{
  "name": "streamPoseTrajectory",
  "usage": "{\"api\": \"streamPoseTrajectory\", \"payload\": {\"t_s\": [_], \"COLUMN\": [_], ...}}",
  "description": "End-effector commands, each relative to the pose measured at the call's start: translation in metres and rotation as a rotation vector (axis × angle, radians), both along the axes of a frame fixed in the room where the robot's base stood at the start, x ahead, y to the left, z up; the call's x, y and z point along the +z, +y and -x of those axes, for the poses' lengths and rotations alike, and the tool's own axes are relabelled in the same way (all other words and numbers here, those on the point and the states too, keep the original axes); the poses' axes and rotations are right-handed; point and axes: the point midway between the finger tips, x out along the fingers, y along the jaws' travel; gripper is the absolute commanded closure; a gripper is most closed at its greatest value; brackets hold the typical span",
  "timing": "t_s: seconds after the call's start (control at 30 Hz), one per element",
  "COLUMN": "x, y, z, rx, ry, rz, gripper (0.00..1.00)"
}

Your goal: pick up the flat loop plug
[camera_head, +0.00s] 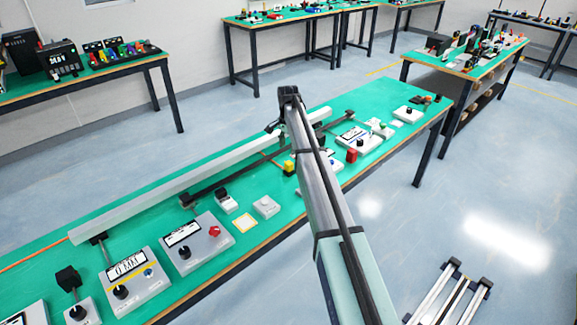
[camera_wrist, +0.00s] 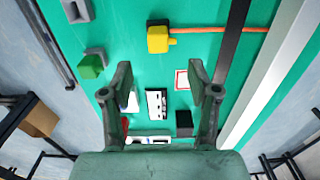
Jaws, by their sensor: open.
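My gripper (camera_wrist: 160,85) is open in the wrist view, its two dark fingers apart with nothing held between them. I cannot tell for certain which thing is the flat loop plug. A yellow block with a black end (camera_wrist: 160,40) lies on the green bench beyond the fingertips, with an orange cable running right from it. A green block beside a grey piece (camera_wrist: 92,66) lies left of the fingers. A grey, notched piece (camera_wrist: 76,11) lies at the top left. In the head view my arm crosses the bench, and I cannot make out the gripper's fingers.
A long pale conveyor rail (camera_head: 170,187) runs along the green bench (camera_head: 305,215). Grey control boxes (camera_head: 196,242) stand at the front left. A dark bar (camera_wrist: 233,45) runs right of the gripper.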

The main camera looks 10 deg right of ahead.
Motion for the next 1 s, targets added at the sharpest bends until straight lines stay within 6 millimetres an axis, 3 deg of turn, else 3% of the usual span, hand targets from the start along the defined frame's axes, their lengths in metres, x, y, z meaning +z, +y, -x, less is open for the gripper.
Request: {"api": "streamPoseTrajectory", "payload": {"t_s": [0.2,0.57,0.83,1.0], "x": [-0.033,-0.052,-0.087,-0.095], "y": [0.0,-0.001,-0.003,-0.003], "z": [0.0,0.001,0.002,0.002], "rx": [0.001,0.001,0.001,0.001], "ry": [0.001,0.002,0.001,0.0], "rz": [0.0,0.0,0.0,0.0], "gripper": [0.4,0.4,0.4,0.4]}}
